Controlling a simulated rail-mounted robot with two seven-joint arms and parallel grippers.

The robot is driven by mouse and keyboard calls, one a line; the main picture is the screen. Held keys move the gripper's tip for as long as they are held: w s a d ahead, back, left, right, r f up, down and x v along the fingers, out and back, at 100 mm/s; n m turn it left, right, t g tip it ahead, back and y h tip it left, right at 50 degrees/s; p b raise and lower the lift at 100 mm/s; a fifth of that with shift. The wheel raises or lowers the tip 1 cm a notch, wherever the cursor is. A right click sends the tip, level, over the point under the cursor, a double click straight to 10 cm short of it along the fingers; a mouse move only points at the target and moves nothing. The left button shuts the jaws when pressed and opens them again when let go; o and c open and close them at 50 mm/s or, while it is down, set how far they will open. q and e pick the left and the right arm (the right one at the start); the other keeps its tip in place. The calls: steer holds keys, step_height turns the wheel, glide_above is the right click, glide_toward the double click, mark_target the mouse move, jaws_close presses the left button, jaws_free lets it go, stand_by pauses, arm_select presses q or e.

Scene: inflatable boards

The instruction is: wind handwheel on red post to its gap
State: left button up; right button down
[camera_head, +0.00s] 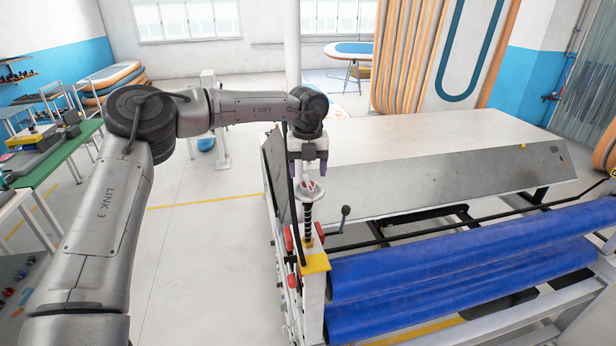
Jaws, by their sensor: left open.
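The handwheel (310,188) is a small pale disc with red on it, at the top of a dark upright screw with light bands. The screw rises from a yellow bracket (315,262) at the left end of the roller machine. Red parts (290,239) show beside the screw on the post below. My left gripper (309,171) points down just above the handwheel, its two fingers apart. I cannot tell whether the fingertips touch the wheel. The gap is too small to make out. My right gripper is out of view.
Two blue rolls (460,257) lie right of the bracket. A lever with a dark knob (345,211) stands close to the right of the screw. A grey-topped table (420,145) is behind. A green bench (55,160) stands at the left, with open floor between.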

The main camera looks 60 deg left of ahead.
mark_target(308, 182)
arm_select(q)
steer(key=shift+f+p, duration=0.45)
steer(key=shift+f, duration=1.4)
steer(key=shift+c, duration=0.2)
steer(key=c, duration=0.9)
